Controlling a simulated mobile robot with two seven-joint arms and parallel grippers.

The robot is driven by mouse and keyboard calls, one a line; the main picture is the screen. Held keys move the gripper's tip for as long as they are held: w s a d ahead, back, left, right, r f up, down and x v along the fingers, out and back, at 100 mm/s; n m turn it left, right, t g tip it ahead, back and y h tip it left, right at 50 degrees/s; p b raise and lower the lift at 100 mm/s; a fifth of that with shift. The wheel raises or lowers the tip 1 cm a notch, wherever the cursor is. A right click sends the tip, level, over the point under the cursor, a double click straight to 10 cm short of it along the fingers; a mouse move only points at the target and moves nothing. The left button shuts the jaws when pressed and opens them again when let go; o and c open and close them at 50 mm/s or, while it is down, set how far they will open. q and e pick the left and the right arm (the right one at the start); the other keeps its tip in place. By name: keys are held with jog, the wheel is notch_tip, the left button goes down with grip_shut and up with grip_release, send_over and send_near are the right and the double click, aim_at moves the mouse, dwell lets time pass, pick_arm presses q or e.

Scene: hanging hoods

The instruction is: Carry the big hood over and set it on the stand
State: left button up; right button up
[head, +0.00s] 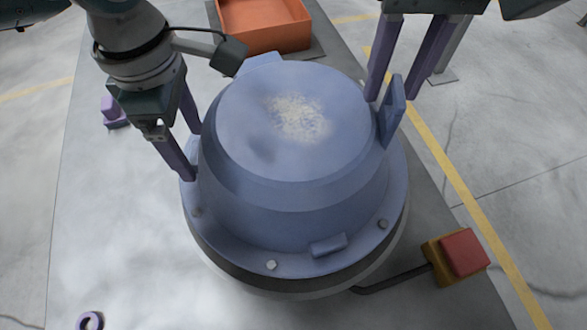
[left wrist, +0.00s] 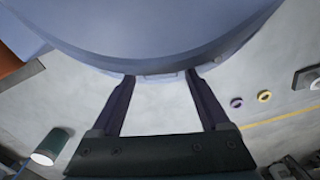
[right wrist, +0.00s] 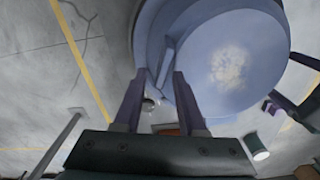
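The big hood (head: 290,185) is a blue, flanged dome with a pale speckled patch on top. It sits level on a round grey base (head: 290,288); whether this is the stand I cannot tell. My left gripper (head: 191,153) is at the hood's left side, fingers apart, with a small lug (left wrist: 160,76) of the hood showing between the tips in the left wrist view. My right gripper (head: 392,98) is at the hood's right side, fingers apart on either side of the upright handle (head: 395,108). The handle also shows in the right wrist view (right wrist: 165,62). Contact is unclear.
An orange tray (head: 262,30) stands behind the hood. A yellow and red box (head: 458,254) sits at front right, with a dark bar running toward the base. A purple block (head: 113,113) and purple ring (head: 90,321) lie at left. A yellow floor line crosses on the right.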

pick_arm(q)
jog(key=shift+o, duration=0.2)
pick_arm(e)
jog(key=shift+r, duration=0.1)
pick_arm(q)
notch_tip(320, 180, up, 12)
pick_arm(e)
notch_tip(320, 180, up, 12)
jog(key=shift+f, duration=0.1)
dwell(0.5)
pick_arm(q)
jog(key=shift+o, duration=0.2)
jog(key=shift+a, duration=0.1)
jog(key=shift+a, duration=2.15)
pick_arm(e)
jog(key=shift+f, duration=0.2)
pick_arm(q)
jog(key=shift+r, duration=0.1)
notch_tip(320, 180, up, 8)
jog(key=p, duration=0.5)
pick_arm(e)
jog(key=shift+r, duration=2.6)
